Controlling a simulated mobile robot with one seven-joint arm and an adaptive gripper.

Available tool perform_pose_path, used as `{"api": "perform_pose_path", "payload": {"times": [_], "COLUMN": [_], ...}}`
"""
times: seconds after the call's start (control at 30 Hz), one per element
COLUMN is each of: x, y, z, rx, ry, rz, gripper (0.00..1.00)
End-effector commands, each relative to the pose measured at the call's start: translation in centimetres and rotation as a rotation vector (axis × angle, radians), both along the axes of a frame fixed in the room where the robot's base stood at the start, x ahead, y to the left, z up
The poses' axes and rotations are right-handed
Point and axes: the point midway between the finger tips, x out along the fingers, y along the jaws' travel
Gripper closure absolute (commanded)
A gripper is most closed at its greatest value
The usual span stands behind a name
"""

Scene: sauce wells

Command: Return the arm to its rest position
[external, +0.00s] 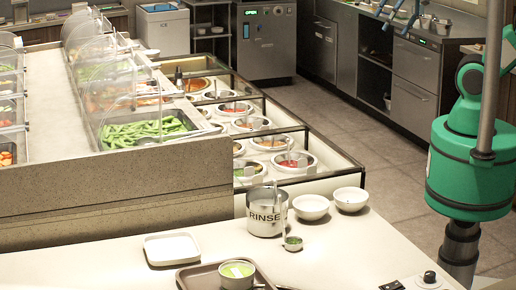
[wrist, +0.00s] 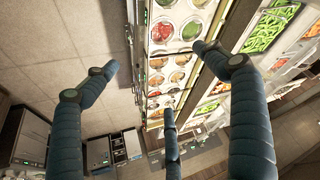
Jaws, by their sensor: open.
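My gripper (wrist: 158,70) is open and empty in the wrist view, its dark blue jointed fingers spread wide. Beyond the fingers, well below them, lies the row of sauce wells (wrist: 172,76). In the external view, the blue fingers of my gripper (external: 400,12) show at the top right edge, partly cut off by the frame. My green arm stands at the right edge, raised over the floor side. Nothing is touching the fingers in either view.
The sauce wells (external: 270,142) sit in a glass-edged counter beside covered vegetable trays (external: 146,131). A RINSE pot (external: 266,222), two white bowls (external: 350,199), a white plate (external: 172,249) and a brown tray (external: 196,280) with a green-filled bowl (external: 237,272) stand on the near counter. The tiled floor (external: 345,128) is clear.

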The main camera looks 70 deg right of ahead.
Motion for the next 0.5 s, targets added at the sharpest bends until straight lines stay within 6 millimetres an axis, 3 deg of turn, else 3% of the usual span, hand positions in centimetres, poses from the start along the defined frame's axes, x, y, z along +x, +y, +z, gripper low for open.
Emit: {"api": "perform_pose_path", "payload": {"times": [0.5], "x": [-0.43], "y": [-0.23], "z": [-0.62], "rx": [-0.001], "ry": [-0.002], "rz": [-0.005], "gripper": [0.15]}}
